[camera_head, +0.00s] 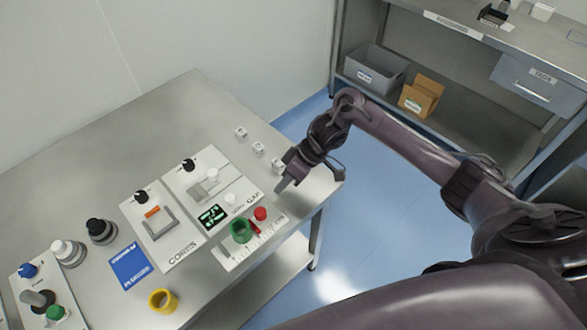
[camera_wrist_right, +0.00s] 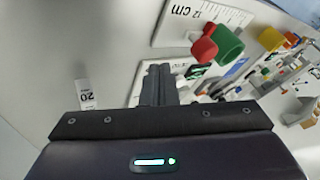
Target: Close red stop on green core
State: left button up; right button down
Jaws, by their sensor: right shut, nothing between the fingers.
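The green core (camera_head: 240,232) is a short ring standing on the white ruler plate (camera_head: 236,258) near the table's front right edge. The red stop (camera_head: 260,213) has a round red knob just right of the core, with a thin red part between them. In the right wrist view the stop (camera_wrist_right: 204,48) appears close beside the green core (camera_wrist_right: 229,43); I cannot tell if they touch. My right gripper (camera_head: 281,187) is shut and empty, above and to the right of the stop. Its closed fingers (camera_wrist_right: 158,84) show in the wrist view. My left gripper is not in view.
A yellow ring (camera_head: 163,301) stands at the table's front. The panel marked CORES (camera_head: 180,250) and a small dark display (camera_head: 212,216) lie left of the ruler. Small white labelled blocks (camera_head: 258,148) line the far right edge. Shelves with bins (camera_head: 376,68) stand behind.

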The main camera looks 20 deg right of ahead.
aim_at(260, 210)
jog(key=a, duration=0.1)
jog(key=s+a+p, duration=0.1)
jog(key=a+p, duration=0.1)
jog(key=shift+s+f, duration=0.35)
jog(key=shift+s+a, duration=0.3)
jog(key=shift+a, duration=0.1)
jog(key=shift+f, duration=0.1)
jog(key=a+p, duration=0.1)
jog(key=s+a+p, duration=0.1)
jog(key=shift+a+r, duration=0.2)
jog(key=shift+a, duration=0.15)
jog(key=shift+a+f, duration=0.15)
jog(key=shift+a, duration=0.1)
jog(key=shift+d, duration=0.1)
